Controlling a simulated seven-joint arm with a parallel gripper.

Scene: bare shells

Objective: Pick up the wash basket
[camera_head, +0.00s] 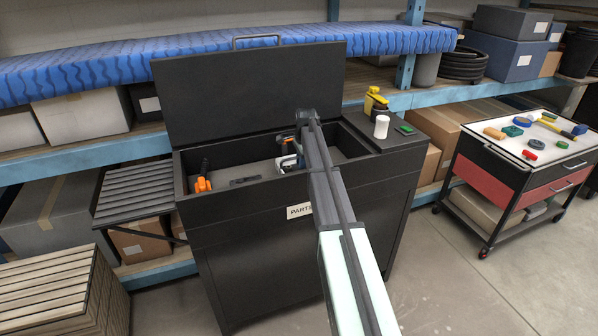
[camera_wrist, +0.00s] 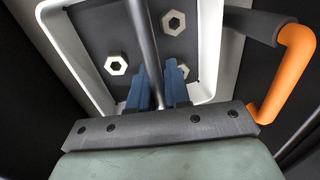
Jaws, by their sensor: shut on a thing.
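The wash basket (camera_wrist: 206,50) shows in the wrist view as a pale-rimmed tray with a dark floor and a grey bar handle (camera_wrist: 146,40) across it. Large hex nuts (camera_wrist: 116,65) lie inside. My gripper (camera_wrist: 157,82) has its blue fingers on either side of the bar and is shut on it. In the head view the basket (camera_head: 289,161) is a small pale shape within the open black parts washer (camera_head: 240,225), partly hidden by my arm. I cannot tell whether it touches the washer's floor.
The washer's lid (camera_head: 250,95) stands open behind the tub. An orange-handled tool (camera_head: 203,184) is at the tub's left; an orange handle (camera_wrist: 298,70) shows beside the basket. A white canister (camera_head: 381,127) and yellow bottle (camera_head: 375,102) stand on the right ledge. A tool cart (camera_head: 515,165) is farther right.

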